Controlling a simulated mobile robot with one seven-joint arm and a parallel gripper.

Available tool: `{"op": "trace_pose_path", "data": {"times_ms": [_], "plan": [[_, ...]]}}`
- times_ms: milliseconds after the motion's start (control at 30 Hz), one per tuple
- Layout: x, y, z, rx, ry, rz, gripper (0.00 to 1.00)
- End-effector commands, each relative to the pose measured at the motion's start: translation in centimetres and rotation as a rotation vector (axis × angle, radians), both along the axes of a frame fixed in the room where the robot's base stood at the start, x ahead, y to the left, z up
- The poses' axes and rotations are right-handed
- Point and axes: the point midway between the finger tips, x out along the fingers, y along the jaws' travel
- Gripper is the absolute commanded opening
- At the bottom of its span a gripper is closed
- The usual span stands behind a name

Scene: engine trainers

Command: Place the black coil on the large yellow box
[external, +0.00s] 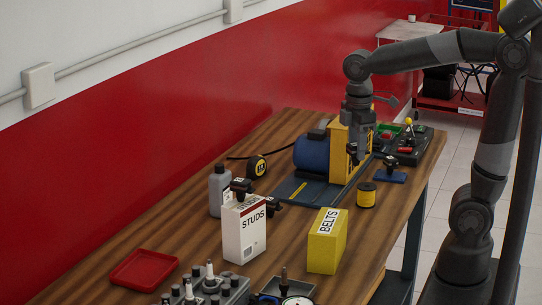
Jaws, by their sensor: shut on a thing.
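The large yellow box (322,252), labelled BELTS, stands upright near the front right edge of the wooden table. My gripper (357,156) points down over the far part of the table, in front of a yellow machine panel. It is shut on a small dark thing (352,150), which looks like the black coil, though it is small and partly hidden by the fingers. The gripper is above and beyond the yellow box, apart from it. Similar black parts sit behind the white STUDS box (241,186) and on a blue stand (390,176).
A white STUDS box (238,238) stands left of the yellow box. A yellow-and-black cylinder (366,196) stands between the gripper and the yellow box. A blue motor (311,152) is left of the gripper. A red tray (144,270) lies at front left.

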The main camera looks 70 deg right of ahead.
Motion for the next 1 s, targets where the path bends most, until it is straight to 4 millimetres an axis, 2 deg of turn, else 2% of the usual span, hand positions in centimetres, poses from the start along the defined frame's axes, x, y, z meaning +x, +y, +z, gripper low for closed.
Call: {"op": "trace_pose_path", "data": {"times_ms": [167,600,700,833,1000], "plan": [[0.0,1.7,0.1,-0.001,0.0,0.038,0.06],[2.6,10.4,-5.5,-0.001,0.001,0.039,0.06],[2.9,11.5,-6.1,-0.001,0.001,0.037,0.06],[3.1,12.0,-6.8,-0.001,0.001,0.035,0.06],[3.0,12.0,-9.3,-0.001,0.003,0.034,0.06]]}}
